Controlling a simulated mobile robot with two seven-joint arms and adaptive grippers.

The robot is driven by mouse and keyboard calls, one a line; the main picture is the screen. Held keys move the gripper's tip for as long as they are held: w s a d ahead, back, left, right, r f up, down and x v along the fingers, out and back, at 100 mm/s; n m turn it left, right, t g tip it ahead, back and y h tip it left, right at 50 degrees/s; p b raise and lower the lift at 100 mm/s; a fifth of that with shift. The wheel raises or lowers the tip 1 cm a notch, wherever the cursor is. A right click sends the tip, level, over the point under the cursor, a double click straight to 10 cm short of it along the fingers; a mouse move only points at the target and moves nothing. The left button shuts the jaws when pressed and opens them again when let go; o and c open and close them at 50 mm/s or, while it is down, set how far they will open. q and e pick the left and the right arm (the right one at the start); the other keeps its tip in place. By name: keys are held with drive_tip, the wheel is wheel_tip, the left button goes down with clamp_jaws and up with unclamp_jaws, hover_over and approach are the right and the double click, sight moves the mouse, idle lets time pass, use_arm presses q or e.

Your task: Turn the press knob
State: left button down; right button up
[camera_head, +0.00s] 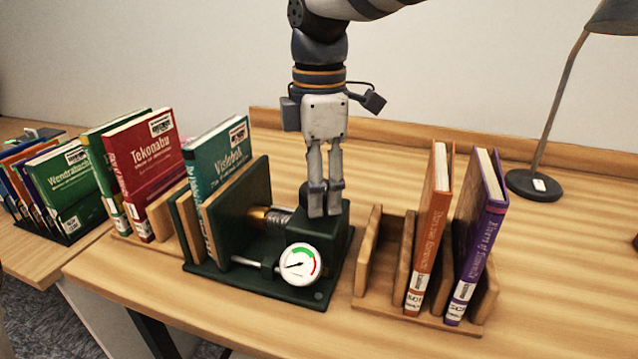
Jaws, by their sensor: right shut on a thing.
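The dark green press (341,238) stands on the desk with a brass and steel screw (270,217) and a round white dial gauge (300,264) at its front. A teal book (217,150) stands upright at the left of its green plate (245,200). My right gripper (325,207) points straight down at the top of the press's right block, its two fingers close together. It is shut on the press knob, which the fingers hide almost wholly. My left gripper is not in view.
A wooden rack (390,300) with an orange book (430,230) and a purple book (480,240) stands close at the right. A red book (145,170) and a green book stand at the left. A lamp base (533,185) is at the back right.

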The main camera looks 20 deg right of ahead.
drive_tip(key=m, duration=0.7)
drive_tip(key=shift+f, duration=0.1)
drive_tip(key=m, duration=1.6)
drive_tip(key=shift+m, duration=0.3)
drive_tip(key=m, duration=0.3)
drive_tip(key=shift+m, duration=2.1)
